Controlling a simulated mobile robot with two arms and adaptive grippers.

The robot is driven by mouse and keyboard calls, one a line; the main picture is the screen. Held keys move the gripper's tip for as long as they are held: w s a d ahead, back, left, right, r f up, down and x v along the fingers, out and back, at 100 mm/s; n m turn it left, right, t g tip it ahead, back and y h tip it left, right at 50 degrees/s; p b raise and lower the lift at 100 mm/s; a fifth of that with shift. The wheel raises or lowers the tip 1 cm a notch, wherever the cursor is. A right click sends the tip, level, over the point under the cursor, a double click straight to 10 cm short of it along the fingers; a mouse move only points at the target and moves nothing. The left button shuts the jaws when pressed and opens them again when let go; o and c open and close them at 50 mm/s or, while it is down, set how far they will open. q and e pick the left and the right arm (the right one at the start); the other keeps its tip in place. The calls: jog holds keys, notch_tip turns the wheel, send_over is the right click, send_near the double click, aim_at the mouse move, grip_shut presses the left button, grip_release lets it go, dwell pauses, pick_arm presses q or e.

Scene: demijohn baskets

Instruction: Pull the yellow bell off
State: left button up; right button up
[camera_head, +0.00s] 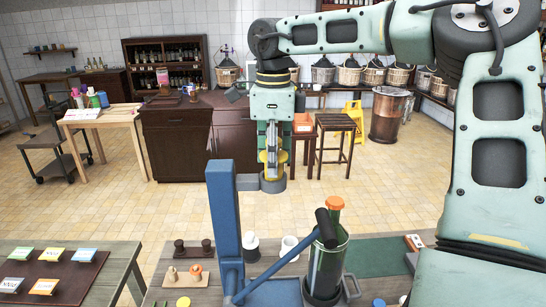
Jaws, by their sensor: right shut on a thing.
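My right gripper (270,165) hangs down in the upper middle of the head view, its fingers shut on a yellow piece, the yellow bell (263,157). Much of the bell is hidden by the fingers. I cannot tell whether the bell still touches the holder. My left gripper is not in view.
A left table (120,255) holds coloured cards. Stools and a dark cabinet (175,140) stand behind.

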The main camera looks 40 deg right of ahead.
jog(key=shift+r+n+p, duration=0.4)
jog(key=shift+r+p, duration=0.2)
jog(key=shift+r, duration=0.1)
jog(key=shift+r, duration=0.1)
jog(key=shift+r+p, duration=0.7)
jog(key=shift+p, duration=0.2)
jog(key=shift+s, duration=0.1)
jog(key=shift+f, duration=0.1)
